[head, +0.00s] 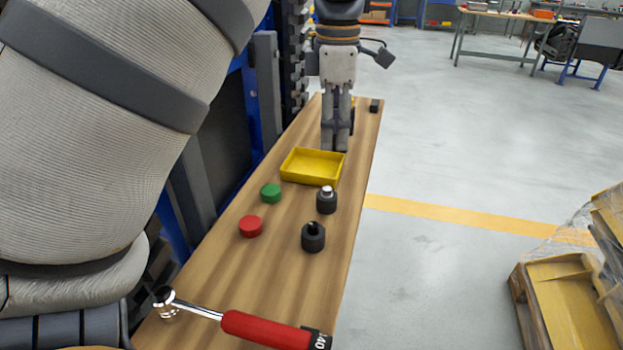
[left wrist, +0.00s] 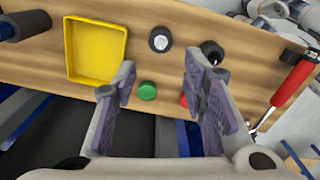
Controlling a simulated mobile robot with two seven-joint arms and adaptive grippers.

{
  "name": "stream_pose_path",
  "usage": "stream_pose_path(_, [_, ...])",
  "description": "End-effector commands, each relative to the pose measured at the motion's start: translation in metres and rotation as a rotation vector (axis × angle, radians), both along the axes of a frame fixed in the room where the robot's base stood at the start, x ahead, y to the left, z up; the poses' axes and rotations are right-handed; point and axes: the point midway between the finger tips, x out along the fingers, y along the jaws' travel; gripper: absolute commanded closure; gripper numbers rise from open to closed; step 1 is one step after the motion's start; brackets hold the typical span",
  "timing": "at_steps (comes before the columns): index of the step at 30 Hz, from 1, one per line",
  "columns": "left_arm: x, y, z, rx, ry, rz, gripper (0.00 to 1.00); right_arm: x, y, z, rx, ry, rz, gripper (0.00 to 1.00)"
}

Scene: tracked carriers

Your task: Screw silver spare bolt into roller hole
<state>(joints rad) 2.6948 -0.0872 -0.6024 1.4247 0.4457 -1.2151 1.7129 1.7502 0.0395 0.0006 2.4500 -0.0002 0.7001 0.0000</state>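The silver spare bolt (head: 327,189) stands upright in a dark round holder (head: 326,204) on the bench; it also shows in the left wrist view (left wrist: 160,41). Nearer in the head view is a dark roller (head: 313,240) with an open hole on top, which also shows in the left wrist view (left wrist: 212,52). My left gripper (head: 336,148) points down, high above the bench. In the left wrist view its fingers (left wrist: 160,78) are wide apart with nothing between them.
A yellow tray (head: 313,181), empty, lies beyond the bolt. A green cap (head: 271,193) and a red cap (head: 250,227) lie to the left. A red-handled ratchet wrench (head: 265,328) lies at the near end. A small black block (head: 374,105) sits at the far end.

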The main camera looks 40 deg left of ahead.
Motion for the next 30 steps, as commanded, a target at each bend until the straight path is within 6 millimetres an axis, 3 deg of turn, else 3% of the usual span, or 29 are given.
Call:
stream_pose_path(19, [-0.006,0.007,-0.109,-0.003,0.001,0.002,0.61,0.002,0.000,0.002,-0.001,-0.008,-0.001,0.60])
stream_pose_path(22, [-0.005,0.007,-0.119,-0.001,0.000,0.002,0.61,0.002,0.000,0.002,0.000,-0.007,-0.001,0.60])
stream_pose_path(28, [-0.005,0.007,-0.120,-0.001,-0.002,0.002,0.61,0.002,0.000,0.002,0.000,-0.007,-0.001,0.60])
stream_pose_path(30, [-0.005,0.007,-0.120,-0.001,-0.002,0.002,0.74,0.002,0.000,0.002,0.000,-0.007,-0.001,0.60])
